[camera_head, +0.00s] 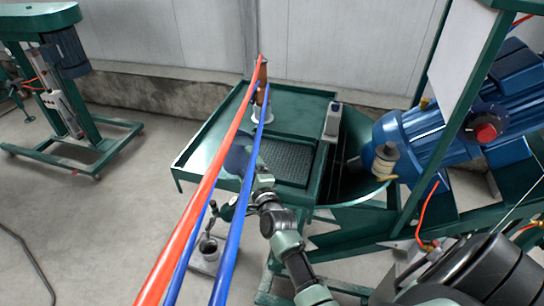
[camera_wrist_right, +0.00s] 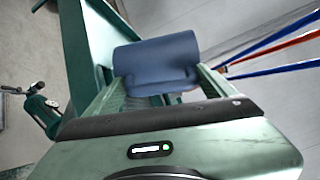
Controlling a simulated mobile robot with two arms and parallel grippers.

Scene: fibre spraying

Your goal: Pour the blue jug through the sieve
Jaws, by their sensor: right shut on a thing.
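The blue jug (camera_head: 236,160) is held over the left part of the green table, partly hidden by the hoses. My right gripper (camera_head: 258,172) is shut on it. In the right wrist view the jug (camera_wrist_right: 155,55) sits between the two fingers, its rounded blue side showing; its mouth and contents cannot be made out. A dark mesh panel (camera_head: 290,162), which looks like the sieve, is set in the table to the right of the jug. My left gripper is not in view.
Red (camera_head: 193,218) and blue (camera_head: 233,235) hoses cross in front of the table (camera_head: 215,130). A pale container (camera_head: 333,120) stands at the table's right. A dark round basin (camera_head: 355,165) and blue motor (camera_head: 425,135) lie beyond. A green stand (camera_head: 85,155) is far left.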

